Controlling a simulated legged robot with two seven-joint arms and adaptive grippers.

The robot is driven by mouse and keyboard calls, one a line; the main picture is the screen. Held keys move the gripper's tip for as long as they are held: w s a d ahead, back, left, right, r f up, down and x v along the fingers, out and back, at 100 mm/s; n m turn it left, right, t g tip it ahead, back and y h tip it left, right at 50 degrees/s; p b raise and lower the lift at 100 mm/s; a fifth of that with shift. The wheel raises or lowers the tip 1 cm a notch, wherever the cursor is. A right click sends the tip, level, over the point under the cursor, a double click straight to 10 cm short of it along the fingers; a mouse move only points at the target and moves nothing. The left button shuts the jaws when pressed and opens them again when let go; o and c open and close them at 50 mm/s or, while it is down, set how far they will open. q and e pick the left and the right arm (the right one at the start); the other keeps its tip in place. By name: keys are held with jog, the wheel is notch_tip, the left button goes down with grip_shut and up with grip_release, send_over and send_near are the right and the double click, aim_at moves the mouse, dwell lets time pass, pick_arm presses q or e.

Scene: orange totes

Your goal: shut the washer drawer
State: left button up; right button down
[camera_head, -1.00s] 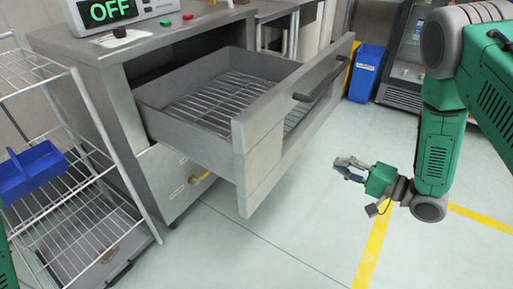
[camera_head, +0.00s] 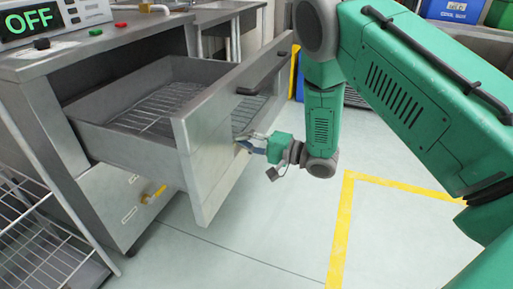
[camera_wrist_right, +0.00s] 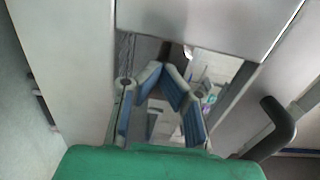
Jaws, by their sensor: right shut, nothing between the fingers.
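The washer drawer (camera_head: 207,125) is a grey metal drawer, pulled far out of the counter unit, with a wire rack (camera_head: 160,108) inside. Its front panel carries a dark bar handle (camera_head: 262,80). My right gripper (camera_head: 244,141) is shut and empty, its fingertips close to the front panel below the handle; I cannot tell whether they touch. In the right wrist view, the fingers (camera_wrist_right: 160,88) show before grey metal surfaces, with a dark handle (camera_wrist_right: 272,130) to the right. My left gripper is out of view.
The control box reading OFF (camera_head: 35,22) sits on the counter (camera_head: 110,42). A white wire rack (camera_head: 40,225) stands at the lower left. A yellow valve handle (camera_head: 153,194) shows under the drawer. The floor (camera_head: 255,230) in front is clear, with yellow tape lines (camera_head: 340,225).

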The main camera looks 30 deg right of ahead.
jog(key=shift+w+a, duration=0.15)
jog(key=shift+w, duration=0.1)
